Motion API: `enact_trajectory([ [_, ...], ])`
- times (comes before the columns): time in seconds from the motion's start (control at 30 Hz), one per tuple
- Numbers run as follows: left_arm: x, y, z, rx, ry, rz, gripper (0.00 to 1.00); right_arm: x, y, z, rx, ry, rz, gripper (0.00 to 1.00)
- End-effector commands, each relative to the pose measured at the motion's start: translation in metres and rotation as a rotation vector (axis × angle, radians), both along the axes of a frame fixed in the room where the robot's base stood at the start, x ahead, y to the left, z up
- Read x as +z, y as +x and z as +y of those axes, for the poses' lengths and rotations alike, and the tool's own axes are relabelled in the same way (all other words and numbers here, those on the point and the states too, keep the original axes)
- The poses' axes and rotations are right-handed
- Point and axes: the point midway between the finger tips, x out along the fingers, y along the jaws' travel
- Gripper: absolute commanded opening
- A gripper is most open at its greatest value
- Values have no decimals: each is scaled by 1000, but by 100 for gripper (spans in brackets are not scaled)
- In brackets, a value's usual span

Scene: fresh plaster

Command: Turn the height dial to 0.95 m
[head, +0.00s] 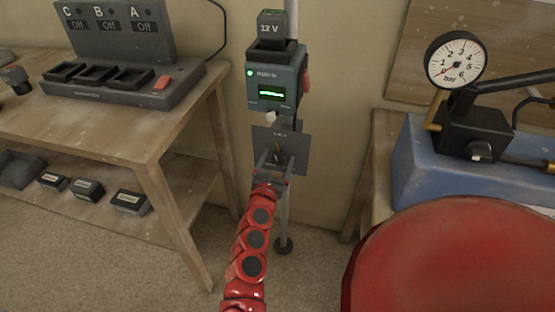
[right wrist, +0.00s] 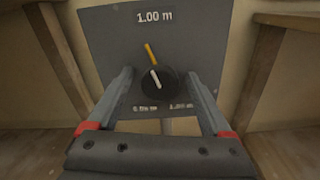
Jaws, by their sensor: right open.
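The height dial (right wrist: 160,86) is a round black knob on a dark grey plate (right wrist: 200,35). Its white line and a yellow line beyond it point up and slightly left, close under the "1.00 m" label. A label at lower left seems to read 0.95 m; the lower right one is blurred. My right gripper (right wrist: 159,74) is open, one finger on each side of the knob; I cannot tell whether they touch it. In the head view the plate (head: 299,150) hangs on a pole, and my right gripper (head: 275,160) partly covers the dial. My left gripper is out of view.
Above the plate is a green-lit laser box (head: 272,92) with a 12 V battery (head: 271,27). A wooden bench (head: 150,130) with a charger stands left. A blue case (head: 405,165) with a pressure gauge (head: 455,60) and a large red rounded shape (head: 460,260) are right.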

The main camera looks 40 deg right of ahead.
Motion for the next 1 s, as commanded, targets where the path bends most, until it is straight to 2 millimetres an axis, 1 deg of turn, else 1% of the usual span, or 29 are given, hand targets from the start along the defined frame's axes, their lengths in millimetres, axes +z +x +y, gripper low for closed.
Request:
enact_trajectory([
  [0.13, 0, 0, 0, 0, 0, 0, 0, 0, 0, 0, 0, 0, 0, 84],
  [0.17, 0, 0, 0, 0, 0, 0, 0, 0, 0, 0, 0, 1, 1, 82],
  [0.3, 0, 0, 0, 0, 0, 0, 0, 0, 0, 0, 0, 1, 1, 57],
  [0.57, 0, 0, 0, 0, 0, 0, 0, -1, 0, 0, -1, 1, 1, 10],
  [0.6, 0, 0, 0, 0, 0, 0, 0, -1, 0, 0, -1, 1, 1, 3],
  [0.63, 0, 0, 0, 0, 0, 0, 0, -1, 0, 0, -1, 1, 1, 0],
  [0.87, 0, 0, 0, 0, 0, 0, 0, -1, 0, 0, -1, -11, 15, 0],
  [1.0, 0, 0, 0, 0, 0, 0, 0, -1, 0, 0, -1, -43, 52, 0],
])
